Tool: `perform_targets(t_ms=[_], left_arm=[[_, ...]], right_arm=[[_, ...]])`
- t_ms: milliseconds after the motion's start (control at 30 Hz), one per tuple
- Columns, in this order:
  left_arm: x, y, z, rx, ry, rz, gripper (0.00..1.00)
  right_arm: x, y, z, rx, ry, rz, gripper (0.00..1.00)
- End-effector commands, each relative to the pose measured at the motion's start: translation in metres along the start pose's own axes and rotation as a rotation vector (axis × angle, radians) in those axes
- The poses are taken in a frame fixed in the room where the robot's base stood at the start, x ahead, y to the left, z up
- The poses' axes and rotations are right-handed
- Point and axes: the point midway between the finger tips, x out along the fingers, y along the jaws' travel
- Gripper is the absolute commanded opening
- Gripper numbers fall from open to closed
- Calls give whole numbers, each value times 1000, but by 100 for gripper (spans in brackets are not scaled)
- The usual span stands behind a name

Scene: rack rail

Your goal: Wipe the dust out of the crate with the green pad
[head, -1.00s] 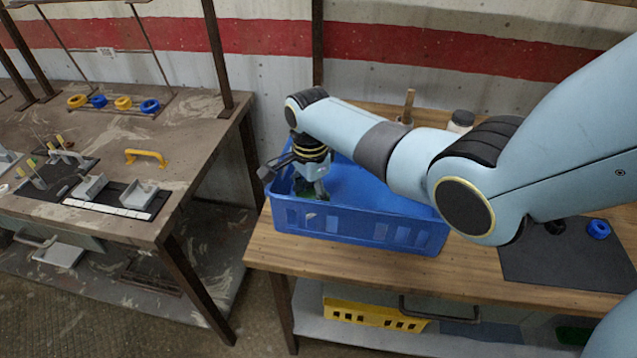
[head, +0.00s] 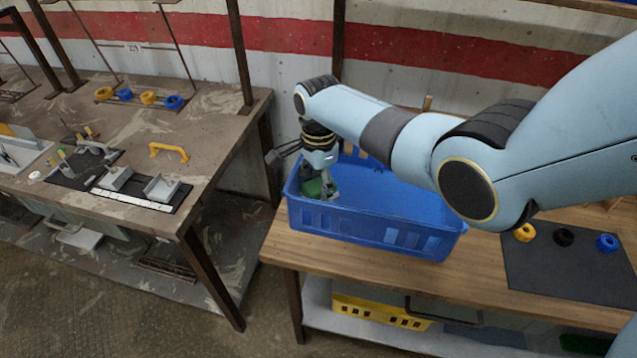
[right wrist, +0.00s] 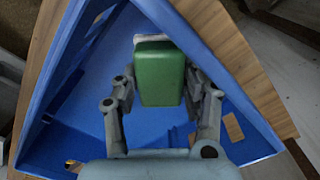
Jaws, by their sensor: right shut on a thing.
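The blue crate (head: 375,232) stands on the wooden bench, and its walls also show in the right wrist view (right wrist: 62,140). My right gripper (head: 320,190) reaches down into the crate's left end. It is shut on the green pad (head: 312,188), which shows plainly between the fingers in the right wrist view (right wrist: 160,75). Whether the pad touches the crate floor I cannot tell. I cannot make out dust for certain; a small brown patch (right wrist: 232,127) shows near a crate wall. My arm hides part of the crate. My left gripper is not in view.
Yellow, black and blue rings (head: 607,242) lie on a dark mat (head: 565,275) right of the crate. A yellow crate (head: 380,312) is on the shelf below. At left, another table holds a yellow handle (head: 169,151) and several rings. A gap separates the tables.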

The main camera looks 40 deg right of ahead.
Motion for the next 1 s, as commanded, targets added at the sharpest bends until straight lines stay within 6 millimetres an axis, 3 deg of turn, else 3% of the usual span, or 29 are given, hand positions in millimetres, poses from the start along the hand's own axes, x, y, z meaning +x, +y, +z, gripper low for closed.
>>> perform_targets(t_ms=[167,500,800,1000], left_arm=[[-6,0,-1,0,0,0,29],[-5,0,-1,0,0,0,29],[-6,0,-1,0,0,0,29],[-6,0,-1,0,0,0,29]], right_arm=[[-18,0,0,0,0,-2,8],[-22,-1,0,0,0,-2,8],[-46,-1,-1,0,1,-3,8],[-51,0,0,0,1,-1,8]])
